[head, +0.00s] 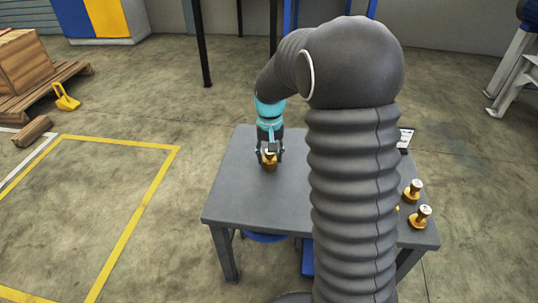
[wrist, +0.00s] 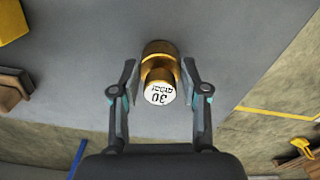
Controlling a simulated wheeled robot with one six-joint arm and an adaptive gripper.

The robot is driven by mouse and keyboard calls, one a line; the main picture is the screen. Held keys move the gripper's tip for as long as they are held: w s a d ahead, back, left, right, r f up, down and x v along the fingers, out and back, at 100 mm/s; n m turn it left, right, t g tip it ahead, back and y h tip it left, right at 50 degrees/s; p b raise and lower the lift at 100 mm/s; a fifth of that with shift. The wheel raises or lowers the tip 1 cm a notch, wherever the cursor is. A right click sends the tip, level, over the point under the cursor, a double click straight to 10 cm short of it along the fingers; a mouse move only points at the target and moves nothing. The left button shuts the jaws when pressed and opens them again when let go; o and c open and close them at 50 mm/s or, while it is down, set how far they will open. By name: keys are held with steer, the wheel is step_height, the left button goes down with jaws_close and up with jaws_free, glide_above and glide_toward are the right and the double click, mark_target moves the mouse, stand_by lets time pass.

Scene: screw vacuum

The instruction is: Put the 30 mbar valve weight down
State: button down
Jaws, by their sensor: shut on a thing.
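The 30 mbar valve weight (wrist: 159,72) is a brass piece with a wide base and a white top label reading 30 mbar. In the wrist view it sits between the two fingers of my gripper (wrist: 160,84), which is shut on it. In the head view the weight (head: 269,162) shows below my gripper (head: 269,154), over the left back part of the grey table (head: 241,195). I cannot tell whether its base touches the tabletop.
Two brass weights with white tops, one (head: 413,191) behind the other (head: 420,217), stand at the table's right side. My arm hides the table's middle. The left tabletop is clear.

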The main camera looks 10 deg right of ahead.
steer(key=c, duration=0.6)
jaws_free()
steer(key=shift+f, duration=0.1)
step_height(320, 180, up, 12)
steer(key=p, duration=0.2)
steer(key=s+r+t, duration=0.1)
steer(key=s+r, duration=0.2)
steer(key=s, duration=0.4)
steer(key=s+r+t, duration=0.2)
steer(key=s+r, duration=0.2)
steer(key=s, duration=0.2)
steer(key=shift+s+a+f+n+t, duration=0.1)
steer(key=shift+s+f+n+t, duration=0.25)
steer(key=shift+s, duration=2.15)
steer(key=shift+s+a+f+n+t, duration=0.1)
steer(key=shift+s+f+t, duration=0.4)
steer(key=shift+s, duration=2)
steer(key=shift+s+f+n+t, duration=0.25)
steer(key=shift+s+f+t, duration=0.2)
steer(key=shift+s, duration=2.05)
